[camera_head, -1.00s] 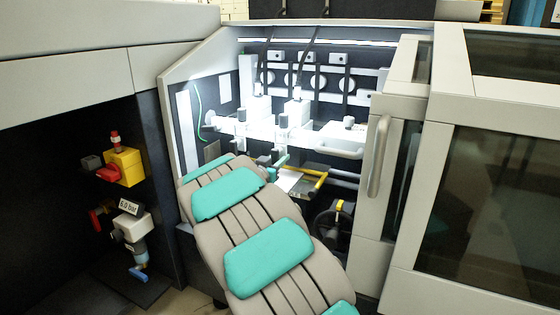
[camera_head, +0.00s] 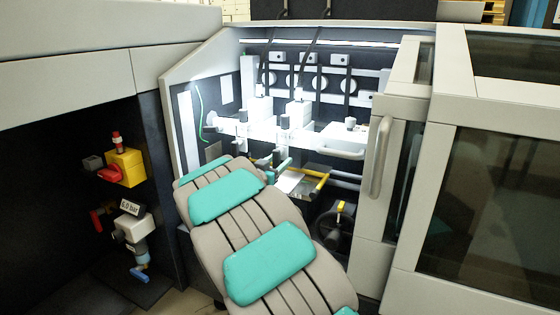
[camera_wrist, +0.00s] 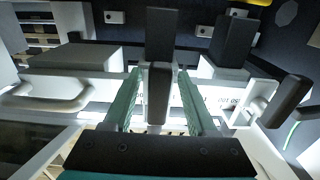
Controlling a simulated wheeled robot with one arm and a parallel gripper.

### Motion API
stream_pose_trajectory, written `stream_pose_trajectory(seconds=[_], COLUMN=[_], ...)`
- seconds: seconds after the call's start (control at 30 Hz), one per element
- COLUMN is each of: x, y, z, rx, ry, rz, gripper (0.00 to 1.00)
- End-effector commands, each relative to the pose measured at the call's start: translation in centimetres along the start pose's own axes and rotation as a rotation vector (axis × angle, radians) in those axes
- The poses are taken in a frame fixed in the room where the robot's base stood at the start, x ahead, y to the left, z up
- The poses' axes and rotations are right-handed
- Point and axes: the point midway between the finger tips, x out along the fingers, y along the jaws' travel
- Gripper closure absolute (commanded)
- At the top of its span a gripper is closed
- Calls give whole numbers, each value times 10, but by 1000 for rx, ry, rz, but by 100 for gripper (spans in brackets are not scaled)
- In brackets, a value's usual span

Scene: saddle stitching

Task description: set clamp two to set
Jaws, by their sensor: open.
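Two upright clamps with dark tops stand on the white bar of the lit bay: a left one (camera_head: 241,118) and a right one (camera_head: 283,124). No number on them is readable, so I cannot tell which is clamp two. My gripper (camera_head: 277,168) is low in front of the right one, partly hidden by my arm. In the wrist view my gripper (camera_wrist: 160,105) has its two green fingers apart, with a black lever (camera_wrist: 158,92) showing between them. I cannot tell whether they touch it. Another black lever (camera_wrist: 288,100) is to the right.
A white loop handle (camera_head: 338,150) is right of the clamps. Below are a yellow bar (camera_head: 318,178) and a dark handwheel (camera_head: 331,222). The open door with its tall handle (camera_head: 380,157) bounds the right. A yellow box with a red knob (camera_head: 125,166) is far left.

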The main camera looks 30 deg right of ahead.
Motion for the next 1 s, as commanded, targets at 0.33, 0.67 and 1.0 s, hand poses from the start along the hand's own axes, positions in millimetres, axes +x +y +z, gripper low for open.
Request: stream_pose_trajectory(seconds=[0.33, 0.67, 1.0], x=[-50, -64, -64], y=[-1, 0, 0], z=[0, 0, 0], rx=[2, 1, 1], ry=[0, 2, 1], rz=[-2, -1, 0], gripper=[43, 43, 43])
